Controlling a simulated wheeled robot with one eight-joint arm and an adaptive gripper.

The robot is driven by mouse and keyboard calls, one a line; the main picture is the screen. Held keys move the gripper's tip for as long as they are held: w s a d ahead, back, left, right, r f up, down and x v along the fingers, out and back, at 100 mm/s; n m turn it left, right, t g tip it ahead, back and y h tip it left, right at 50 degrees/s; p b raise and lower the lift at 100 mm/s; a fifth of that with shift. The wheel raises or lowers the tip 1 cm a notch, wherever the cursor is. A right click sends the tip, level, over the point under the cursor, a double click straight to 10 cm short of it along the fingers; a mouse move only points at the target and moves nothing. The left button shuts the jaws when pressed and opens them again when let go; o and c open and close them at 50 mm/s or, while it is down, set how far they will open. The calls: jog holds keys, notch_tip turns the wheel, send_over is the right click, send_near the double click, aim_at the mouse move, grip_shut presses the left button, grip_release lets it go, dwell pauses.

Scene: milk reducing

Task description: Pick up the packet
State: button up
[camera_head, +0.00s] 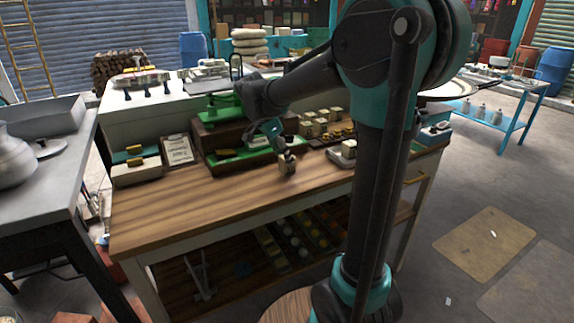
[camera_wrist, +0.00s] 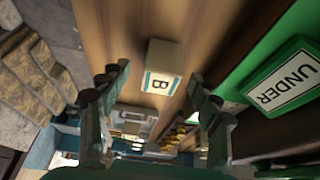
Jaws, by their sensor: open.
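The packet (camera_wrist: 165,56) is a small cream block with a blue-edged label marked "B". In the wrist view it sits on the brown wooden bench top (camera_wrist: 120,20), between the fingertips of my gripper (camera_wrist: 160,76) as seen in the picture. My gripper is open, with a finger on either side and visible gaps to the packet. In the head view my gripper (camera_head: 284,143) points down over the bench, just above a small cream packet (camera_head: 287,163). Whether the fingertips reach down level with the packet is hard to tell.
A green tray with an "UNDER" sign (camera_wrist: 285,82) lies close beside my gripper. Several cream packets (camera_head: 315,125) stand in a group behind it. The bench's front left (camera_head: 190,210) is clear.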

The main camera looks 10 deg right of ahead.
jog(key=shift+x, duration=1.95)
jog(key=shift+w, duration=0.1)
jog(key=shift+r, duration=0.1)
jog(key=shift+c, duration=0.6)
jog(key=c, duration=1.2)
